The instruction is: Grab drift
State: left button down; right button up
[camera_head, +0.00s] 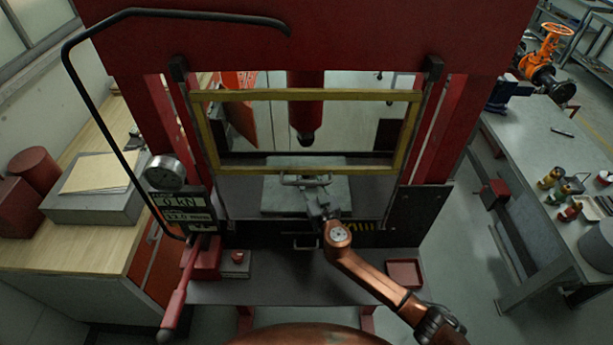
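I cannot pick out the drift for certain. A short dark rod (562,132) lies on the grey bench at right, too small to identify. A red press stands in the middle, with its dark-tipped ram (306,118) pointing down behind a yellow-framed guard (300,95). A metal handle (302,183) sits at the guard's lower edge, above a grey-green plate (278,198). My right gripper (318,192) reaches in from the lower right and is at or just below this handle. Its fingers are too small to tell open from shut, or whether they touch. My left gripper is not in view.
A gauge (164,172) and a red lever (182,290) are at the press's left. A small red tray (404,273) lies at its front right. The grey bench (535,215) holds an orange-wheeled valve (541,68) and several small containers. A wooden counter (75,240) is at left.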

grip_shut()
dwell(0.3)
